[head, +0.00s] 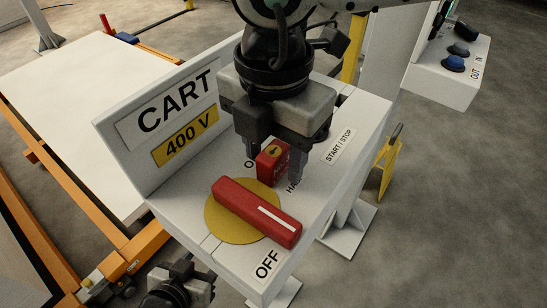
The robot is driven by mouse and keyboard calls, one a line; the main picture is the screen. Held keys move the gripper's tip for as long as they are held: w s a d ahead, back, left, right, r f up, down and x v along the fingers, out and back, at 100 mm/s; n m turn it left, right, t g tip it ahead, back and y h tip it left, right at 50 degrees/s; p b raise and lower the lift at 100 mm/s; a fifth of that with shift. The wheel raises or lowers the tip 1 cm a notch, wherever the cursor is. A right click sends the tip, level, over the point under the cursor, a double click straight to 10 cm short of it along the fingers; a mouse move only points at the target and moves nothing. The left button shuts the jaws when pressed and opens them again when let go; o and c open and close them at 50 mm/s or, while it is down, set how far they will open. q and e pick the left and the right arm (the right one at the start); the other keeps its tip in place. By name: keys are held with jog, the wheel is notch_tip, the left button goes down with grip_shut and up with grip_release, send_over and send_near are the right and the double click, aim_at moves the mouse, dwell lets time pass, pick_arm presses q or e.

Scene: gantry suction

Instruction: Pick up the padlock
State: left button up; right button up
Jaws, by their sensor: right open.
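The padlock (268,168) is a small red block with a yellow mark on top. It is on the white panel of the cart box, just behind the red switch handle. My right gripper (274,160) points down over it from above, its two fingers apart, one on each side of the padlock. I cannot tell whether either finger touches it. The padlock's upper right part is partly covered by the gripper. A dark part of my left arm, with what looks like the left gripper (180,286), shows at the bottom edge; its jaws cannot be made out.
The red switch handle (256,212) lies across a yellow disc (214,224) in front of the padlock. An upright "CART 400 V" sign plate (116,121) stands to the left. A button box (440,85) is at upper right.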

grip_shut()
jog(key=shift+r, duration=0.1)
